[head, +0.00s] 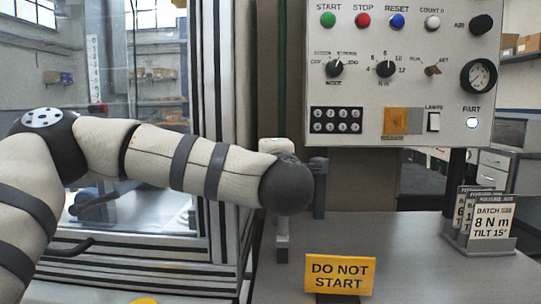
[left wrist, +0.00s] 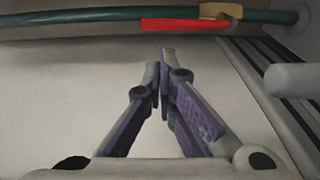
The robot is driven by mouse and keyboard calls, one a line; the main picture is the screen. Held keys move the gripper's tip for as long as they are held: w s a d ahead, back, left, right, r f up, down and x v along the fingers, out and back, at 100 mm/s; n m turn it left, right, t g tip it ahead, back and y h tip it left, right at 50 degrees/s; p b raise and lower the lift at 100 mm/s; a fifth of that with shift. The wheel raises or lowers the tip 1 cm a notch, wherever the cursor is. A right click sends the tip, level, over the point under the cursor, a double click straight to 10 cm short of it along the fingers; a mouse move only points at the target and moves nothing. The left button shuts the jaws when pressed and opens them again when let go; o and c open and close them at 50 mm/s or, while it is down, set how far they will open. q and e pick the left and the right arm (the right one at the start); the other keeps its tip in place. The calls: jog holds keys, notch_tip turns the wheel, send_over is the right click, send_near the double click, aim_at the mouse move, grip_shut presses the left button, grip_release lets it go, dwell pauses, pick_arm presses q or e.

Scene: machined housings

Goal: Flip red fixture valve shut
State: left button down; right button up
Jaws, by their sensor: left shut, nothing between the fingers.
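The red valve handle (left wrist: 185,25) shows at the top of the left wrist view, lying along the dark green pipe (left wrist: 90,28). A brass-coloured valve body (left wrist: 220,11) sits at its right end. My left gripper (left wrist: 160,62) is shut and empty, its purple-padded fingers drawn together at the tips. The fingertips point toward the red handle, with a gap visible between them in the picture. In the head view my left arm reaches in from the left and hides its gripper and the valve. My right gripper is in neither view.
A control panel (head: 460,120) with buttons and knobs hangs above the grey bench (head: 410,275). A yellow "DO NOT START" sign (head: 340,272) and a rack of cards (head: 485,225) stand on the bench. A glazed machine enclosure (head: 140,60) is at the left. A pale cylinder (left wrist: 292,80) is at the wrist view's right.

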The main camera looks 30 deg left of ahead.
pick_arm(q)
jog(key=x, duration=0.5)
jog(key=shift+w+a, duration=0.2)
jog(key=shift+w, duration=0.1)
